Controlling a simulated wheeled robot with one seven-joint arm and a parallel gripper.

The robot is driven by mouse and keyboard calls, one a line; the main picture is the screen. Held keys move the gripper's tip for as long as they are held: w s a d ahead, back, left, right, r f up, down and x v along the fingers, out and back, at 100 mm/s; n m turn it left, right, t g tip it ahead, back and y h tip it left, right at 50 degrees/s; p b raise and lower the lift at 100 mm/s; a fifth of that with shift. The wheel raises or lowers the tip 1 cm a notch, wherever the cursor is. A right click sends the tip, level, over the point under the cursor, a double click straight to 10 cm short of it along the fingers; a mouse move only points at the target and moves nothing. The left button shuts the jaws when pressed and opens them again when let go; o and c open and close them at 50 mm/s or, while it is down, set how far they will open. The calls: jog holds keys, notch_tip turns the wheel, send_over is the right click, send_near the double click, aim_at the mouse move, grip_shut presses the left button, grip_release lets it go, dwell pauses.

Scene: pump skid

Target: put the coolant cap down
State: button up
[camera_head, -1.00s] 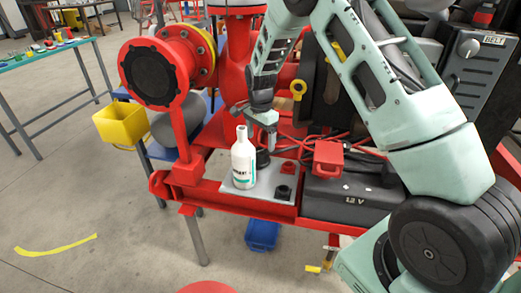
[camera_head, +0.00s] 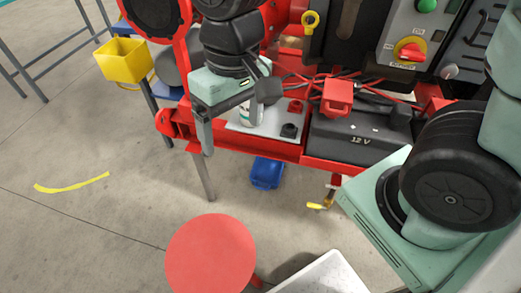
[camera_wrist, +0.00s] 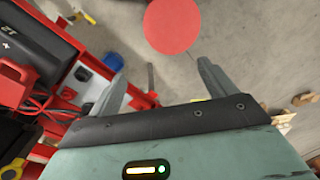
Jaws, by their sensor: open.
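My gripper (camera_wrist: 161,66) is open, with bare floor and nothing held between its two fingers in the wrist view. In the head view it hangs in front of the skid's left part, one finger pointing down. No coolant cap can be identified for certain. A small black cap-like part (camera_head: 290,131) stands on the grey tray (camera_head: 283,142), right of my gripper; it also shows in the wrist view (camera_wrist: 83,74). A white bottle (camera_head: 254,116) on that tray is partly hidden behind my gripper.
A red round stool top (camera_head: 210,255) is in front of the skid. A white surface (camera_head: 322,275) is at the bottom edge. A blue bin (camera_head: 266,173) sits below the tray. A black 12 V battery (camera_head: 350,138) is to the right. Floor at left is mostly clear.

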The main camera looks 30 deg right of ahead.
jog(key=s+n, duration=0.4)
jog(key=s, duration=0.3)
jog(key=shift+s+d+f+h, duration=0.25)
jog(key=shift+s+d+h, duration=0.05)
jog(key=shift+s+d, duration=0.1)
